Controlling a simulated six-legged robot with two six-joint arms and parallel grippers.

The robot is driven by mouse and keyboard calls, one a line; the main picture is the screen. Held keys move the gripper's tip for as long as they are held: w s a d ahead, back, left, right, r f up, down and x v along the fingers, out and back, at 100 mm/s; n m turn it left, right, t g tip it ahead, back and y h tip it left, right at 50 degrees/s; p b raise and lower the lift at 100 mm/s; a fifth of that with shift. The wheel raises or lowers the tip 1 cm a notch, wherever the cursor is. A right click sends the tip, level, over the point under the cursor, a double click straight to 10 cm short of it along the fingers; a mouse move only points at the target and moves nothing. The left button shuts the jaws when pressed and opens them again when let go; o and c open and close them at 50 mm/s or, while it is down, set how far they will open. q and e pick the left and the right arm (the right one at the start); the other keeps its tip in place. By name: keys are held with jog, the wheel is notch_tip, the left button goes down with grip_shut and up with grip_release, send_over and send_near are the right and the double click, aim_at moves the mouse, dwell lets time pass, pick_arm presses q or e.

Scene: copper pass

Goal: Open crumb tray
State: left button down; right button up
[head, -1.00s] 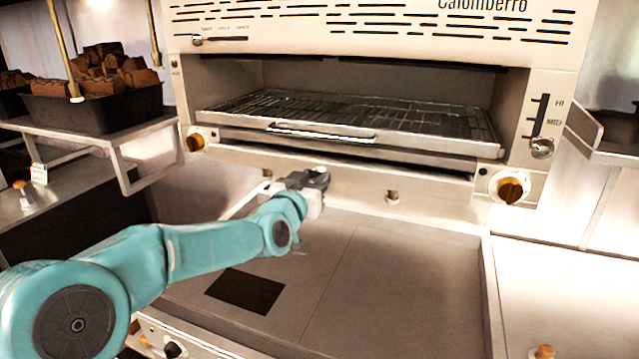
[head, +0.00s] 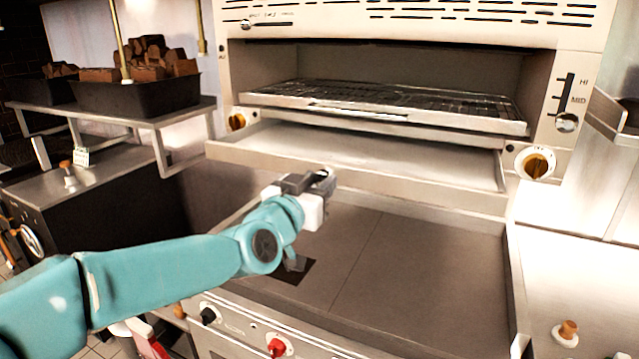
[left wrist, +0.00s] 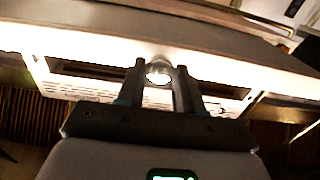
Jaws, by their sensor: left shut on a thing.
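The crumb tray (head: 400,153) is a wide, flat metal drawer low in the cream toaster oven, under the wire rack. It is slid partly out, and its bare floor shows behind the front panel. My left gripper (head: 322,180) is at the middle of that front panel, shut on the tray's knob. In the left wrist view the round shiny knob (left wrist: 158,75) sits between the two dark fingers (left wrist: 160,88). In the head view the gripper mostly hides the knob. My right gripper is in neither view.
The wire rack (head: 390,103) sits in the oven above the tray. Orange-brown dials (head: 536,165) flank the opening. A flat grey counter surface (head: 420,255) below the tray is clear. A shelf at left holds a black bin (head: 140,97) of brown chunks.

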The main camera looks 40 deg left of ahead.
pick_arm(q)
jog(key=shift+s, duration=0.25)
jog(key=shift+w, duration=0.15)
jog(key=c, duration=0.7)
grip_release()
jog(key=shift+c, duration=0.2)
